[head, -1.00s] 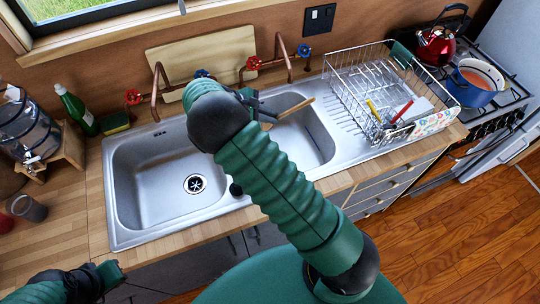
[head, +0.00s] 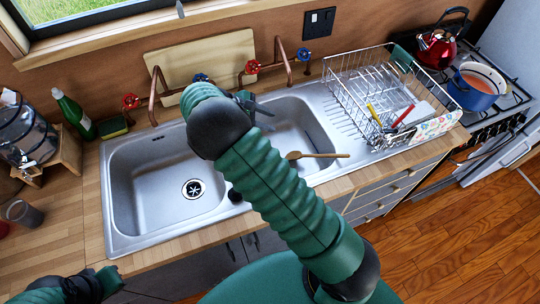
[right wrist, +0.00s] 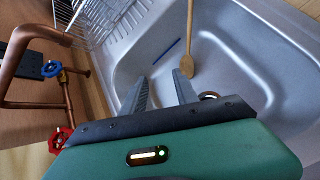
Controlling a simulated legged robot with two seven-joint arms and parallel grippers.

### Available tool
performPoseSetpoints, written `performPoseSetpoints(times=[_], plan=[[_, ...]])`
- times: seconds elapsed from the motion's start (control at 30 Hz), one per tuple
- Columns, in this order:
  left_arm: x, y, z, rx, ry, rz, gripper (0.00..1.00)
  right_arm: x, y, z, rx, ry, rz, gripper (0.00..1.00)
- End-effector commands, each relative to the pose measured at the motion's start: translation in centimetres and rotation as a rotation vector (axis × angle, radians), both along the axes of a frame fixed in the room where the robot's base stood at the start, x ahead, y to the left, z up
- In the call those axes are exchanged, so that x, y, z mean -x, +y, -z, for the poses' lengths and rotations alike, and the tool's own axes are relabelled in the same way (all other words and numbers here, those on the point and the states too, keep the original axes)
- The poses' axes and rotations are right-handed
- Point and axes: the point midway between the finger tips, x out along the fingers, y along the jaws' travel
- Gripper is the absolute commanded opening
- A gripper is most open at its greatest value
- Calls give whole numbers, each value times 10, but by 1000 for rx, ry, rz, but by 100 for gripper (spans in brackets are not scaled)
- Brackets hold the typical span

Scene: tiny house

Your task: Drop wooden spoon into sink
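The wooden spoon (head: 318,155) is in the right basin of the steel sink (head: 155,228). Its bowl end is low in the basin and its handle extends right across the basin's edge; whether the handle touches the rim is unclear. The right wrist view also shows the spoon (right wrist: 189,40), beyond and apart from the fingertips. My right gripper (head: 262,107) is over the right basin; its fingers (right wrist: 160,90) are spread and empty. My left gripper (head: 112,276) is at the lower left over the counter's front edge, its fingers not clear.
A wire dish rack (head: 345,95) stands right of the sink. Copper pipes with red and blue valves (head: 252,67) and a cutting board (head: 200,60) are behind it. A green bottle (head: 74,115) stands at left. The left basin is empty.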

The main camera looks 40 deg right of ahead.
Motion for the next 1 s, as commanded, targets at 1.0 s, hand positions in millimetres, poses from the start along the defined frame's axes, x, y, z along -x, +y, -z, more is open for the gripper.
performPoseSetpoints(times=[1.0], plan=[[0,0,6,0,0,1,0,-34,109,-104,5,1,0,35]])
